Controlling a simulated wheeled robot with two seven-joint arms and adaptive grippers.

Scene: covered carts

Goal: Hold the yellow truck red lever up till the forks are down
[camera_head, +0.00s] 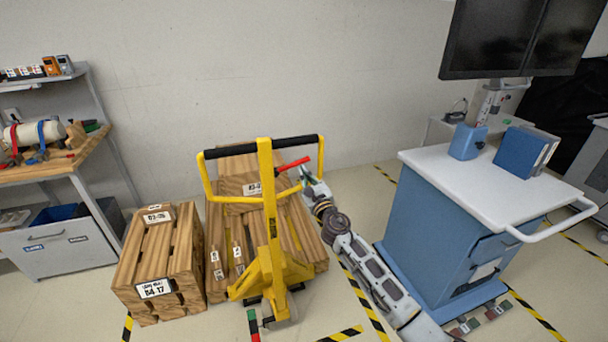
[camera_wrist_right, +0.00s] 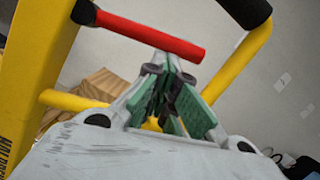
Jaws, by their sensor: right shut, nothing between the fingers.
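The yellow truck (camera_head: 268,225) stands upright in front of the wooden crates, with a black handle bar across its top. Its red lever (camera_head: 293,163) sticks out to the right of the mast, rising slightly toward its tip. My right gripper (camera_head: 305,173) is just below the lever's outer end, inside the yellow handle loop. In the right wrist view the red lever (camera_wrist_right: 150,35) crosses just beyond the shut green-padded fingertips of the gripper (camera_wrist_right: 175,90); whether they touch it I cannot tell. The forks are hidden by the mast and crates. My left gripper is not in view.
A wooden crate (camera_head: 160,260) stands left of the truck, and more crates (camera_head: 305,235) are behind it. A blue cart with a white top (camera_head: 480,180) stands close to the right of my arm. A workbench (camera_head: 55,165) is at the far left.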

